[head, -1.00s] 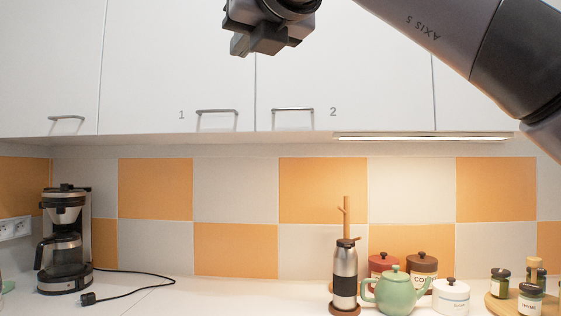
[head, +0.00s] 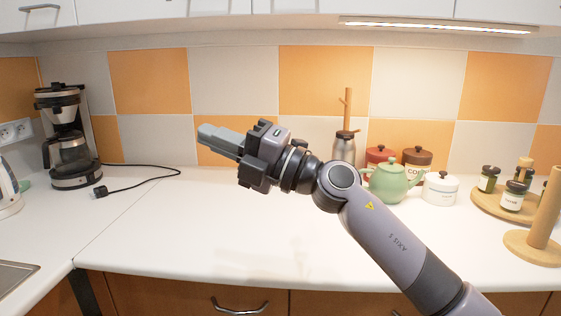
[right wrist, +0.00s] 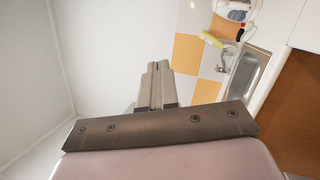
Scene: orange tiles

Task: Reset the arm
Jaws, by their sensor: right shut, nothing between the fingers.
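My right arm reaches in from the lower right in the head view. Its gripper (head: 219,139) is shut and empty, pointing left above the white counter (head: 170,225). In the right wrist view the two fingers of the right gripper (right wrist: 156,66) lie together with nothing between them. My left gripper is in neither view.
A coffee maker (head: 68,135) with a black cord stands at the left. Jars (head: 513,195) sit on a wooden tray at the right. The counter's middle is clear.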

